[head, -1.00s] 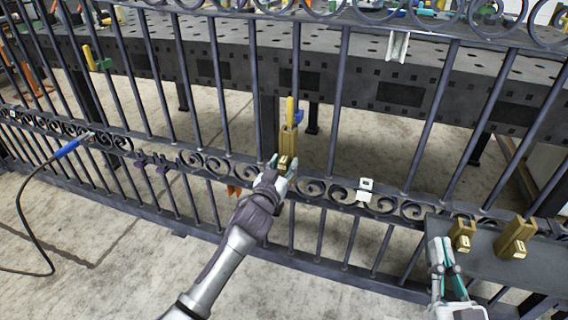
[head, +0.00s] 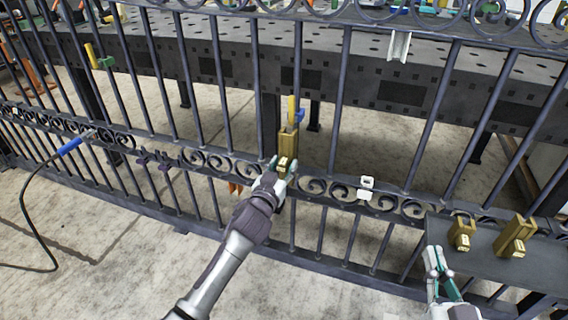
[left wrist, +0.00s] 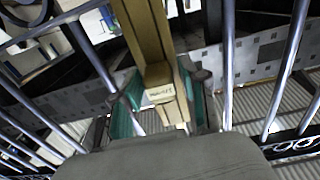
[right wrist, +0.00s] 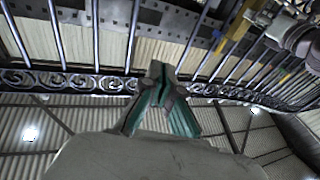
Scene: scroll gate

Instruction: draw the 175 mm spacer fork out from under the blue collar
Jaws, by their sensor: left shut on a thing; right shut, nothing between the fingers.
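A brass spacer fork (head: 288,148) stands upright against a gate bar, its tagged lower end just above the scrollwork rail. A blue collar (head: 299,114) with a yellow piece (head: 291,108) beside it sits on that bar at the fork's top. My left gripper (head: 281,172) is shut on the fork's lower end. In the left wrist view, the teal fingers (left wrist: 160,110) flank the fork's tag (left wrist: 160,94), whose print is too blurred to read. The collar cannot be made out there. My right gripper (head: 434,258) is shut and empty, left of the dark shelf; its fingertips meet in the right wrist view (right wrist: 158,82).
Two more brass forks, one shorter (head: 462,232) and one longer (head: 517,237), stand on the dark shelf (head: 485,263) at right. A white clip (head: 366,188) sits on the scroll rail. Gate bars surround my left gripper. A perforated table (head: 400,75) stands behind.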

